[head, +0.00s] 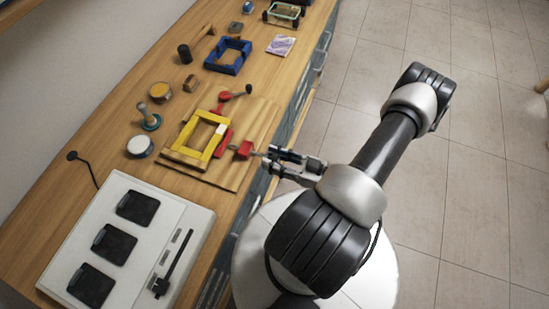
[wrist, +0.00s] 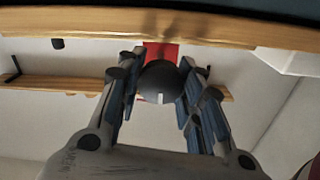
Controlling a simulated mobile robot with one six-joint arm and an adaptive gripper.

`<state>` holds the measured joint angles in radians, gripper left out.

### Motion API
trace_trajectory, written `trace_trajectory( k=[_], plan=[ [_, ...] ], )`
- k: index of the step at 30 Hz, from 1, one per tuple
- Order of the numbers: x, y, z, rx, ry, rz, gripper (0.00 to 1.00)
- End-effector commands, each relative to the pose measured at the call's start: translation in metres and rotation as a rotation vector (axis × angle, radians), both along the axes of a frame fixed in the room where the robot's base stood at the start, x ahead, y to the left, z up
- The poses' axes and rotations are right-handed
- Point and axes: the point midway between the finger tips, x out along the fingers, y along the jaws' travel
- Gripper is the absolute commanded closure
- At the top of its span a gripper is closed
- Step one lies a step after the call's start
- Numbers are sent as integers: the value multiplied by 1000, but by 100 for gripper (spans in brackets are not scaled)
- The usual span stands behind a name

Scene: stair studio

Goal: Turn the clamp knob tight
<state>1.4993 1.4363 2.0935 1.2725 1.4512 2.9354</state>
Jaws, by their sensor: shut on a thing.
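The clamp knob shows in the wrist view as a dark round knob (wrist: 160,82) with a light mark near its lower edge. My gripper (wrist: 158,85) is shut on it, with a finger on each side. A red clamp block (wrist: 160,53) is behind the knob. In the head view my gripper (head: 268,160) reaches in from the right to the red clamp block (head: 243,149) at the bench's edge. The knob is mostly hidden there between the fingers. A yellow frame (head: 190,151) with a white corner piece lies on a wooden board (head: 228,174) beside the block.
A white panel (head: 65,272) with black pads lies at the front left of the bench.

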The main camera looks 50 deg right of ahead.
Motion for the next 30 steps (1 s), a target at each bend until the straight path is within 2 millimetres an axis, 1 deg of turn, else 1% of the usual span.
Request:
trace_trajectory(
  k=[8,19,20,30],
  plan=[
    [0,0,-1,47,22,1,90],
    [0,0,0,51,22,1,90],
    [0,0,0,51,22,1,66],
    [0,0,0,50,21,0,44]
  ],
)
